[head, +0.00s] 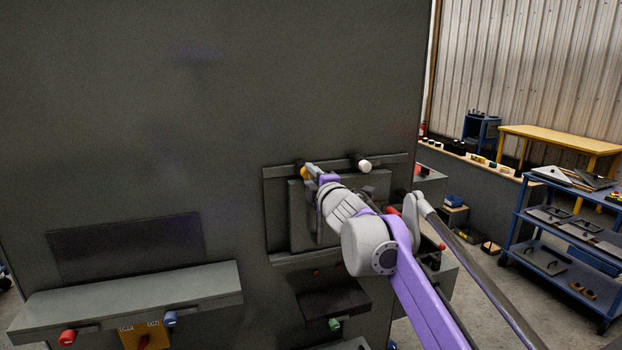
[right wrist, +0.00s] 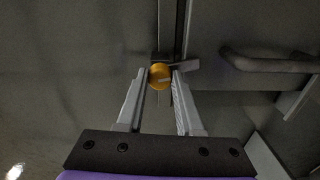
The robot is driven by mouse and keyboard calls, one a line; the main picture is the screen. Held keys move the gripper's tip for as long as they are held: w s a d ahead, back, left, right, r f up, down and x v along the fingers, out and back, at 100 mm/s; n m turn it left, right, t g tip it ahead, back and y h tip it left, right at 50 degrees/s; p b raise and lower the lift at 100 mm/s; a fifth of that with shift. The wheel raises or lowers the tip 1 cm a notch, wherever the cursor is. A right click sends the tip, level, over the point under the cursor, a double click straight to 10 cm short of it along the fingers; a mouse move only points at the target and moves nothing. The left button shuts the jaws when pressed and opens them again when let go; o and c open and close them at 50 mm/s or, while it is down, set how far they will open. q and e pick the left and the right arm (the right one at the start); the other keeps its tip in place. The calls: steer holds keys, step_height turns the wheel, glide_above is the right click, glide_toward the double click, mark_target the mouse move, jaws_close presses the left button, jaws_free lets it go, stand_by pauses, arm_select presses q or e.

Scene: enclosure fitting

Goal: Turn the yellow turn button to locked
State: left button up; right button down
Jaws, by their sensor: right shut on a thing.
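The yellow turn button (right wrist: 159,77) shows in the right wrist view as a round knob with a pale mark on its face. A grey tab (right wrist: 185,66) reaches from it to the right across a seam in the panel. In the head view a bit of the yellow button (head: 304,172) shows at the upper left of a grey framed panel (head: 297,215). My right gripper (right wrist: 159,72) is shut on the button, one finger on each side. In the head view the right gripper (head: 316,174) partly hides it. My left gripper is not in view.
A dark bar handle (right wrist: 270,64) is right of the button. A white knob (head: 364,165) sits on the frame's top rail. Below are a ledge with red (head: 67,337) and blue (head: 170,318) knobs and a green knob (head: 334,325). A blue cart (head: 560,250) stands far right.

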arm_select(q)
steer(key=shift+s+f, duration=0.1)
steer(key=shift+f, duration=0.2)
arm_select(e)
steer(key=shift+m, duration=1.2)
steer(key=c, duration=0.5)
jaws_free()
steer(key=shift+c, duration=0.2)
steer(key=shift+s, duration=0.1)
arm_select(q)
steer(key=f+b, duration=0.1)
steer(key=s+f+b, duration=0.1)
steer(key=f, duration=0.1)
arm_select(e)
steer(key=v, duration=1)
steer(key=shift+s, duration=0.35)
steer(key=shift+d, duration=0.15)
